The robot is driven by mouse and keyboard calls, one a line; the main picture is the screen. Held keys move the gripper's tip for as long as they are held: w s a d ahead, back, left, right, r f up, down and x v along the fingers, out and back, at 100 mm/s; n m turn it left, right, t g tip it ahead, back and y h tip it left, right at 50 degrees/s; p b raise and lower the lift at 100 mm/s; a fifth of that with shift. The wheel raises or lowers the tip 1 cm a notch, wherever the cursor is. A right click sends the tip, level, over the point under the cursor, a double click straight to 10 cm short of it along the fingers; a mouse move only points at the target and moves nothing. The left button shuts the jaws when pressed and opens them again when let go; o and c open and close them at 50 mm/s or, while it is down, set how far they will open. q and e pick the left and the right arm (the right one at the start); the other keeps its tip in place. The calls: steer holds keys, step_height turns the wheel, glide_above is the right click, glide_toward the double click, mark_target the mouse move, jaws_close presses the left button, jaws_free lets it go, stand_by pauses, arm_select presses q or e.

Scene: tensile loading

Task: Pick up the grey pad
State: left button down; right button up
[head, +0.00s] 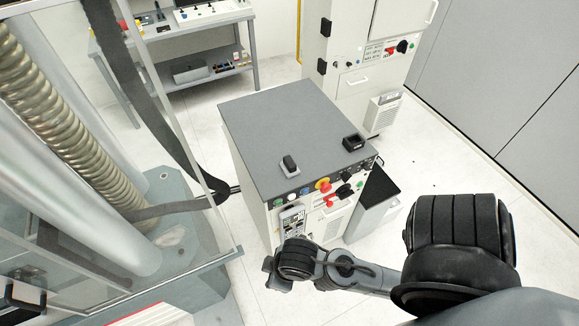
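A small dark block with a light grey side (289,164) sits on the grey top of the cabinet (285,118), near its front left edge. A black, box-like item with a recessed top (354,142) sits near the right edge of the same top. I cannot tell for sure which of these is the grey pad. My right arm comes in from the lower right, and its end (275,272) is in front of the cabinet, apart from both items. Its fingertips cannot be made out. My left gripper does not show.
The cabinet front has a red and yellow emergency button (323,185) and several knobs. A workbench (200,25) and a white cabinet (345,50) stand behind. The cabinet top's middle is clear.

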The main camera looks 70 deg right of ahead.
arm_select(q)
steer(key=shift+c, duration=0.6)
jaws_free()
